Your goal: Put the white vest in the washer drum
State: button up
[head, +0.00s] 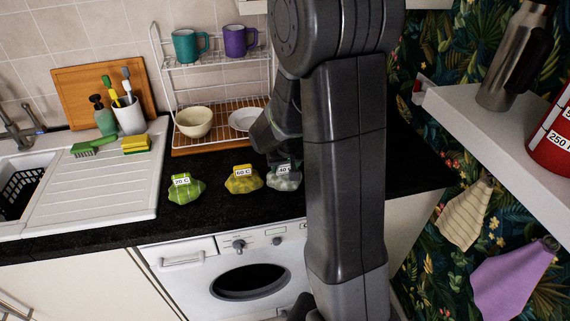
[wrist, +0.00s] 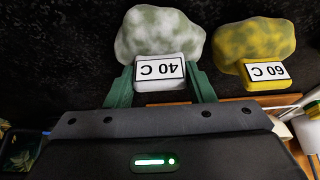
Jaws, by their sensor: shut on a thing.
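My gripper (wrist: 160,72) is shut on the white label block of a white and grey-green mottled bundle (wrist: 160,30) marked 40 C. In the head view this bundle (head: 287,182) is at the black counter, partly behind my arm; whether it touches the counter I cannot tell. The washer (head: 190,275) is under the counter, with a dark oval drum opening or door window (head: 250,281) in its front; whether a door covers it I cannot tell. I see no item that is clearly a white vest.
A yellow 60 C bundle (head: 243,181) and a green 20 C bundle (head: 186,190) lie to the left on the counter. A wire rack (head: 160,75) with mugs and bowls stands behind. A cream cloth (head: 464,216) and a purple cloth (head: 510,281) hang right, below a white shelf (head: 500,140).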

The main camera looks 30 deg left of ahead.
jog(key=shift+f, duration=0.15)
jog(key=o, duration=1.3)
